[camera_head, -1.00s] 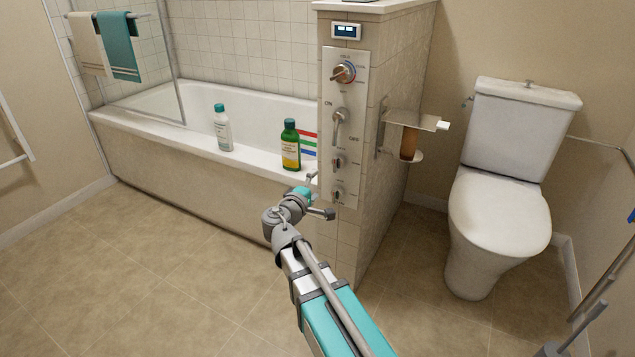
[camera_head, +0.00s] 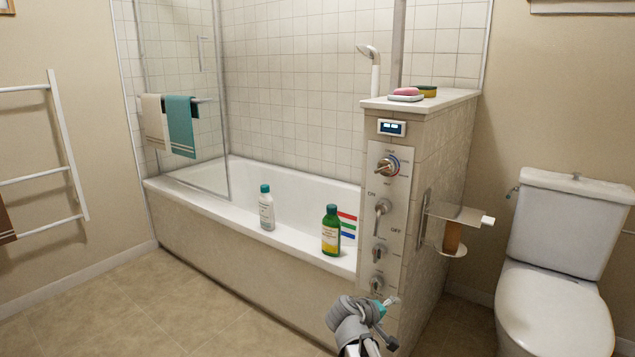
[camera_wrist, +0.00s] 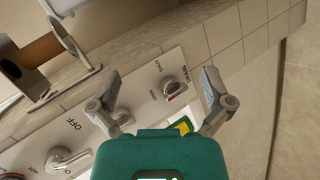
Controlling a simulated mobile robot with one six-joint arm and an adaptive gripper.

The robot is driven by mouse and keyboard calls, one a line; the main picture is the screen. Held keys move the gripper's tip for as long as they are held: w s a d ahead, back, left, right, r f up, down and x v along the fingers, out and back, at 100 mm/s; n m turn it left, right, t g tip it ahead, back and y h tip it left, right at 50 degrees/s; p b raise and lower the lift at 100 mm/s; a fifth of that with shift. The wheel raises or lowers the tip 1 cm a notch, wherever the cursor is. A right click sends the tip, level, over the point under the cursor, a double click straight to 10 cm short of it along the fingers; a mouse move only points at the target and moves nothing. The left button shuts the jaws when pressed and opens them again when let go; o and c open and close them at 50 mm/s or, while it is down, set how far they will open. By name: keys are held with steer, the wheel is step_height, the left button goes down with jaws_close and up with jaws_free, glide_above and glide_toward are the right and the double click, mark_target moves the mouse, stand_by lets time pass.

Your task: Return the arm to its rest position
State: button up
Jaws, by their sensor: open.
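My gripper (camera_head: 385,322) is low in front of the tiled half-wall, below the control panel (camera_head: 386,210). In the wrist view my gripper (camera_wrist: 160,95) has its two grey fingers spread apart, with nothing held between them. The panel also shows in the wrist view (camera_wrist: 140,112), with a drain knob (camera_wrist: 174,86) seen between the fingers and a lever (camera_wrist: 68,158) at lower left. My arm's links are mostly below the head view.
A green bottle (camera_head: 331,232) and a white bottle (camera_head: 266,208) stand on the bathtub rim (camera_head: 205,208). A toilet (camera_head: 555,290) is at right. A paper holder (camera_head: 455,214) juts from the half-wall (camera_head: 440,150). The floor (camera_head: 110,315) at left is clear.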

steer(key=s+a+f+m+g+y+p, duration=0.1)
steer(key=s+f+m+g+y, duration=0.3)
steer(key=s, duration=0.3)
steer(key=s+a+f+m+g+y+p, duration=0.1)
steer(key=s+f+g+y, duration=0.25)
steer(key=s+y, duration=0.3)
step_height(320, 180, up, 39)
steer(key=p, duration=3.8)
steer(key=shift+s+f+h, duration=0.15)
steer(key=shift+s+h, duration=0.2)
steer(key=shift+h, duration=0.1)
steer(key=shift+d, duration=0.1)
